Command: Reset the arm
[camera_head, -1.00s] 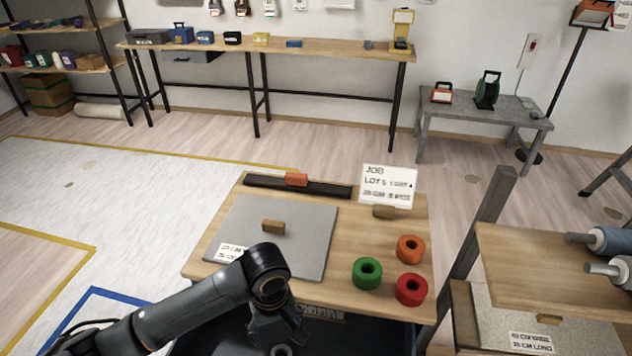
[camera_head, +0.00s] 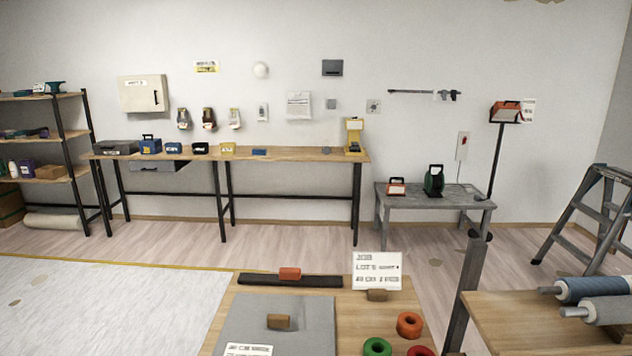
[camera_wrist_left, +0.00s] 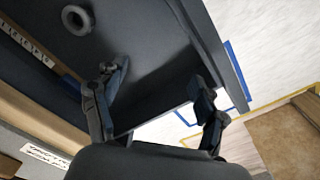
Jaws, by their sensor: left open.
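My left gripper (camera_wrist_left: 160,80) shows in the left wrist view with its two dark fingers spread wide and nothing between them. It hangs over a dark, flat surface with a raised edge. A grey ring (camera_wrist_left: 76,18) lies on that surface at the upper left, apart from the fingers. In the head view neither arm shows. My right gripper is in no view.
The work table (camera_head: 392,303) bears a grey mat (camera_head: 305,338), a brown block (camera_head: 279,321), a job card (camera_head: 377,271), an orange roll (camera_head: 409,324) and a green roll (camera_head: 377,347). A second table (camera_head: 490,312) with rollers stands right. Open floor lies beyond.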

